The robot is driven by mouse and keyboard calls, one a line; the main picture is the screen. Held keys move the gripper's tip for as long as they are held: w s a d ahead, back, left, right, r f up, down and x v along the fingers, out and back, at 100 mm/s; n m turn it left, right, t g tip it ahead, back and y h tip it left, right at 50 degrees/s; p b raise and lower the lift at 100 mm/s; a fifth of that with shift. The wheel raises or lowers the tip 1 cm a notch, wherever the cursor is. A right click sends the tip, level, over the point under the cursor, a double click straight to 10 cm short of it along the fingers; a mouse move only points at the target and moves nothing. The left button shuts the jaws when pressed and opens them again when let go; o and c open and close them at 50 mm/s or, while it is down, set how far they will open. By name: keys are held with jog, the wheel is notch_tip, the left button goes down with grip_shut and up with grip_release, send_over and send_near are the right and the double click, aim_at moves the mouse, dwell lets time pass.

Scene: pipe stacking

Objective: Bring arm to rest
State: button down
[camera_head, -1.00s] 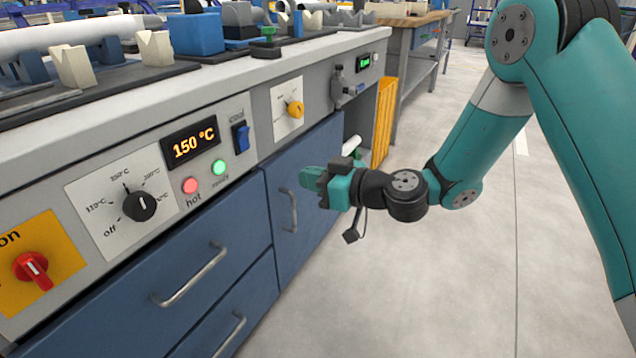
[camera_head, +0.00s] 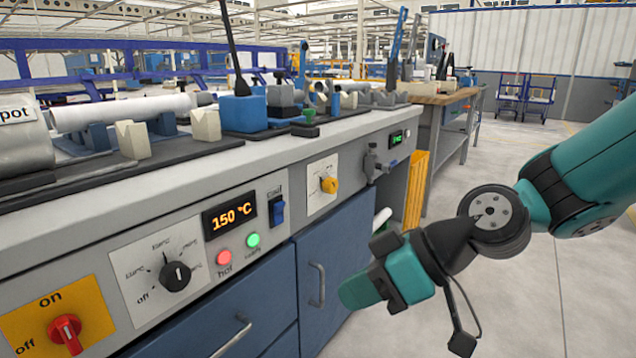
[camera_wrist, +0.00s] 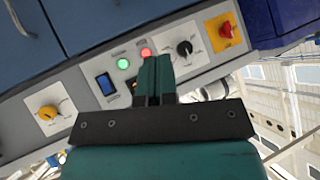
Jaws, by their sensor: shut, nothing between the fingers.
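My gripper (camera_head: 362,291) is in front of the blue cabinet doors of the workbench, at the lower middle of the head view. It points left toward the bench and holds nothing. In the wrist view its two teal fingers (camera_wrist: 155,75) lie together, shut. Behind them the bench's control panel shows, turned upside down. My teal arm (camera_head: 590,165) reaches in from the right edge of the head view, with the wrist bent and a cable hanging below it.
The workbench (camera_head: 75,235) fills the left, with knobs, a 150 °C display (camera_head: 229,212) and drawer handles. White pipes (camera_head: 120,112) and holders stand on top. A yellow rack (camera_head: 416,190) and a wooden-topped table (camera_head: 445,97) stand beyond. The floor at right is clear.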

jog(key=s+d+r+m+g+h, duration=0.15)
jog(key=s+d+m+h, duration=0.35)
jog(key=s+d, duration=0.55)
notch_tip(320, 180, up, 39)
jog(key=s+h+p, duration=0.1)
jog(key=s+p, duration=0.1)
jog(key=p, duration=3.6)
jog(key=shift+s+a+f, duration=0.15)
jog(key=shift+a+f, duration=0.05)
jog(key=shift+a, duration=0.25)
